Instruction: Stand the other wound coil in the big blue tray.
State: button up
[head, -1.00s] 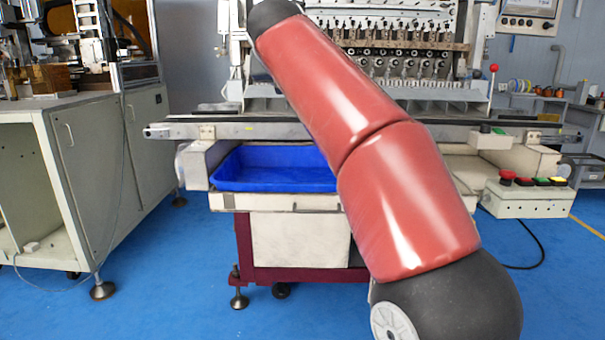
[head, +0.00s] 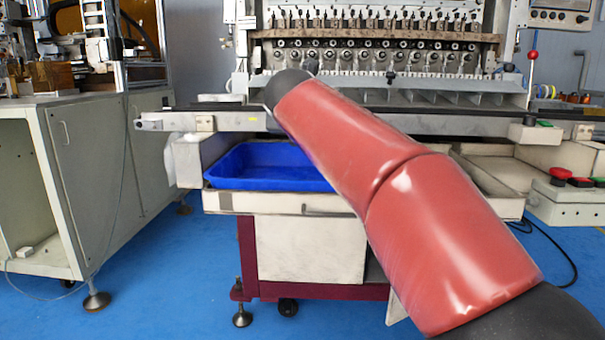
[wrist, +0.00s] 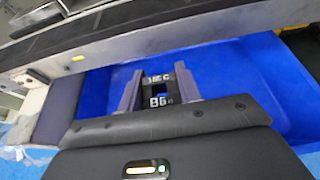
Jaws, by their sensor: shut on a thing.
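My gripper (wrist: 158,86) shows in the wrist view with its two grey fingers on either side of a dark coil (wrist: 160,101) with pale lettering. It is shut on this coil. The coil is seen over the blue floor of the big blue tray (wrist: 245,75); I cannot tell whether it touches the tray. In the head view the big blue tray (head: 275,183) sits on a pale shelf under the machine's rail. Its visible part looks empty, and my red arm hides its right part. My gripper and the coil are hidden in the head view.
A long metal rail (head: 410,125) crosses above the tray; it runs close beyond my gripper in the wrist view (wrist: 150,42). A control box with push buttons (head: 570,200) stands at the right. A pale cabinet (head: 90,180) stands left, with open blue floor between.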

jog(key=shift+f+b, duration=1.15)
jog(key=shift+f, duration=1.75)
jog(key=shift+f, duration=0.1)
jog(key=shift+f, duration=0.65)
jog(key=o, duration=1)
jog(key=shift+f+b, duration=0.2)
jog(key=shift+b, duration=0.1)
jog(key=shift+c, duration=0.2)
jog(key=shift+r, duration=0.35)
jog(key=r+p+v, duration=0.1)
jog(key=v, duration=1.1)
jog(key=shift+r+p, duration=0.15)
jog(key=shift+p, duration=0.15)
